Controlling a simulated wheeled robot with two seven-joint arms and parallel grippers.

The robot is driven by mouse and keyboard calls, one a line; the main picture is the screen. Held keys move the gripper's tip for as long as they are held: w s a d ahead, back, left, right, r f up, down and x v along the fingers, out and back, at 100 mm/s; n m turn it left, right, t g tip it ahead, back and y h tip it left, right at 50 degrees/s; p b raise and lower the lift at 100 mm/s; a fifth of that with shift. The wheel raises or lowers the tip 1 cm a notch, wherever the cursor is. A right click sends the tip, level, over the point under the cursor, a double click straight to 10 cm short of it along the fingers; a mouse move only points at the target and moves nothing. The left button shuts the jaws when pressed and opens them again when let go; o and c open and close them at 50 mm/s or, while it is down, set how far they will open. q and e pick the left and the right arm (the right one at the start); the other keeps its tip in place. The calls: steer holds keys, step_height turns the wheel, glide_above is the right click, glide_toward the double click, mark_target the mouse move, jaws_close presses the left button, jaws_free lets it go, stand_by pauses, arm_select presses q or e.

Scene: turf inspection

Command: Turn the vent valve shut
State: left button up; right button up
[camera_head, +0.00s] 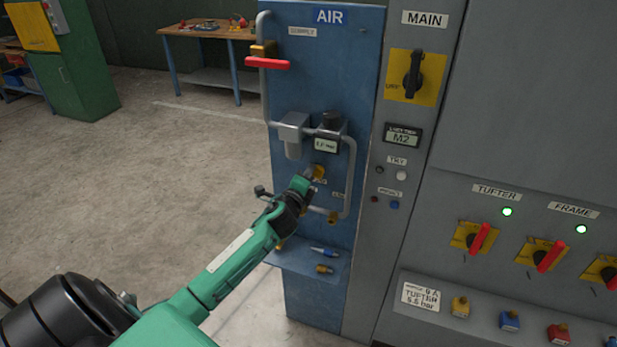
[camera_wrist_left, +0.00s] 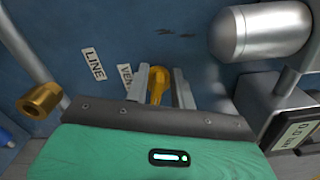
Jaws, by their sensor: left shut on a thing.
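The vent valve (camera_head: 319,172) is a small brass fitting on the blue AIR panel, beside the pipework in the head view. In the left wrist view its brass handle (camera_wrist_left: 157,82) lies between the two grey fingers, next to a partly covered label starting "VEN". My left gripper (camera_head: 307,181) comes in from the lower left and is shut on this handle. The arm and fingers hide part of the valve, and I cannot tell its exact turn angle. My right gripper is out of view.
A red supply lever (camera_head: 268,64) sits higher on the panel. The regulator with its display (camera_head: 327,145) and a bent grey pipe (camera_head: 351,180) are close to the gripper. A small blue shelf (camera_head: 300,262) holds fittings below. Open floor lies left.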

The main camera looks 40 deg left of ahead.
arm_select(q)
steer(key=n, duration=0.3)
steer(key=shift+f+n+b, duration=0.3)
steer(key=shift+f+b, duration=0.05)
steer(key=shift+f, duration=0.05)
stand_by(0.4)
steer(key=o, duration=0.7)
steer(key=shift+b+v, duration=1.7)
steer(key=shift+v, duration=5.15)
